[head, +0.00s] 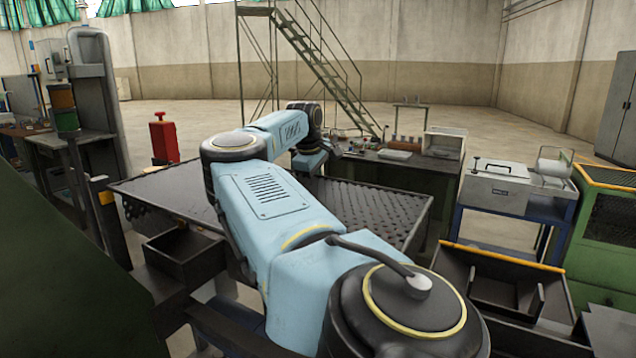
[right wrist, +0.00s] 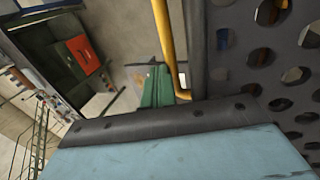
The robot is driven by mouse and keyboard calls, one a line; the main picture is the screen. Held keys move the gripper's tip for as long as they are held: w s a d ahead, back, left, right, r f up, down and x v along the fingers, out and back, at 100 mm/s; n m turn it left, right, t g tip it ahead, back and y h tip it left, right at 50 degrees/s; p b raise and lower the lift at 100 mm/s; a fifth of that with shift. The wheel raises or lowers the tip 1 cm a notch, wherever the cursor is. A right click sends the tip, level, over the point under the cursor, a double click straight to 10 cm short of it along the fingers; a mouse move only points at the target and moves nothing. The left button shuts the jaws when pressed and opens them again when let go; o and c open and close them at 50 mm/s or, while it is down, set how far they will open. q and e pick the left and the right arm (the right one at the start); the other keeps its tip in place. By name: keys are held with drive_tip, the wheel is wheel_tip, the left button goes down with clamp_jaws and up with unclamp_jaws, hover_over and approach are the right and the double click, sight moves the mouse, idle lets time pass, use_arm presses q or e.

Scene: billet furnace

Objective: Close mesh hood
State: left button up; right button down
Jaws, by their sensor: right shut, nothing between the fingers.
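The mesh hood (head: 385,210) is a dark perforated panel that looks roughly level in the head view; its left part (head: 165,192) shows beyond my arm. My right arm crosses over it and hides its middle. In the right wrist view, the perforated sheet (right wrist: 285,85) stands close on the right, beside a yellow bar (right wrist: 167,45). I cannot tell whether the gripper touches the hood. My left gripper is not in view.
A dark open tray (head: 185,255) sits below the hood's left front. A workbench (head: 420,170) with small items stands behind it. A blue stand (head: 515,215) with a grey box and a green caged machine (head: 610,215) are at right. A red post (head: 163,138) stands behind left.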

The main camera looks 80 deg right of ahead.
drive_tip(key=shift+a+f, duration=0.15)
drive_tip(key=shift+f, duration=0.2)
drive_tip(key=shift+r+p, duration=0.4)
drive_tip(key=shift+r, duration=0.05)
wheel_tip(320, 180, up, 14)
drive_tip(key=d+p, duration=0.2)
drive_tip(key=p, duration=0.2)
drive_tip(key=shift+s+d+f, duration=0.25)
drive_tip(key=shift+s+d, duration=0.15)
